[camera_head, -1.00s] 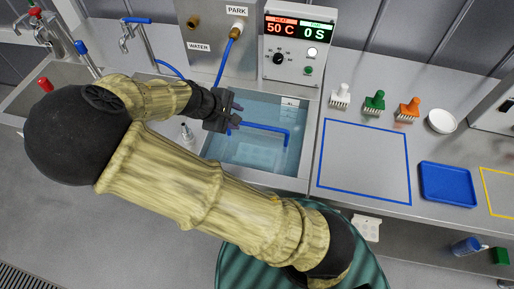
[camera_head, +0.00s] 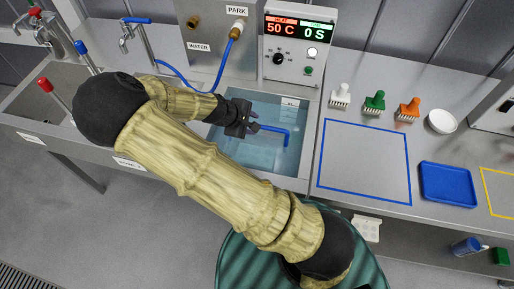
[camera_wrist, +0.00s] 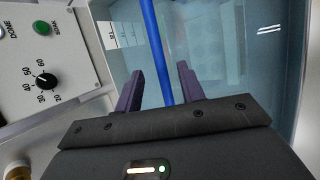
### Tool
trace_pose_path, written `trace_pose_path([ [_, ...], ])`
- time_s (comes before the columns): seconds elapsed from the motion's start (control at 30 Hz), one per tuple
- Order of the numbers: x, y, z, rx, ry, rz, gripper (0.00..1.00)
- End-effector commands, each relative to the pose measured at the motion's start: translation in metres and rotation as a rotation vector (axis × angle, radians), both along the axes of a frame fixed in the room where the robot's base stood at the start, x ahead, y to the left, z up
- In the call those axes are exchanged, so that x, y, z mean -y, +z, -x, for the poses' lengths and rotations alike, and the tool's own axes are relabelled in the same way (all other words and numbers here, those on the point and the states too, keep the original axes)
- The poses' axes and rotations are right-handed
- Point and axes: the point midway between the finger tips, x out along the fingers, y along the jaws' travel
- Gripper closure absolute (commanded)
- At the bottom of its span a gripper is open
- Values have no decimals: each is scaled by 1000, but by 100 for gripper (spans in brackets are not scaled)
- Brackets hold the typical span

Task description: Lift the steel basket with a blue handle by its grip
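The blue handle (camera_head: 287,138) of the basket stands over the water bath (camera_head: 262,160) and bends down at its right end. It also shows in the wrist view (camera_wrist: 152,30) as a straight blue bar. The basket's steel body is hard to make out in the water. My gripper (camera_head: 256,128) is over the bath at the left part of the handle. In the wrist view my gripper (camera_wrist: 160,75) has its two purple fingers apart, one on each side of the blue bar. Gaps show between bar and fingers, so they do not pinch it.
A control box (camera_head: 299,47) reading 50 C and 0 S stands behind the bath. A blue hose (camera_head: 203,87) hangs at the back left. Right of the bath are a blue-outlined square (camera_head: 365,190), several brushes (camera_head: 375,101), a white bowl (camera_head: 442,121) and a blue tray (camera_head: 447,184).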

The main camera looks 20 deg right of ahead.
Motion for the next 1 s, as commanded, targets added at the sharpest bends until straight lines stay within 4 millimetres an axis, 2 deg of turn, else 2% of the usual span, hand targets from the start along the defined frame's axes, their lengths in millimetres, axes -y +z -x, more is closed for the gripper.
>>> trace_pose_path([
  [0.37, 24, -39, -12, -1, -2, 1, 61],
  [0.9, 24, -40, -12, -1, 0, -1, 61],
  [1.0, 24, -40, -12, -1, 0, -1, 79],
])
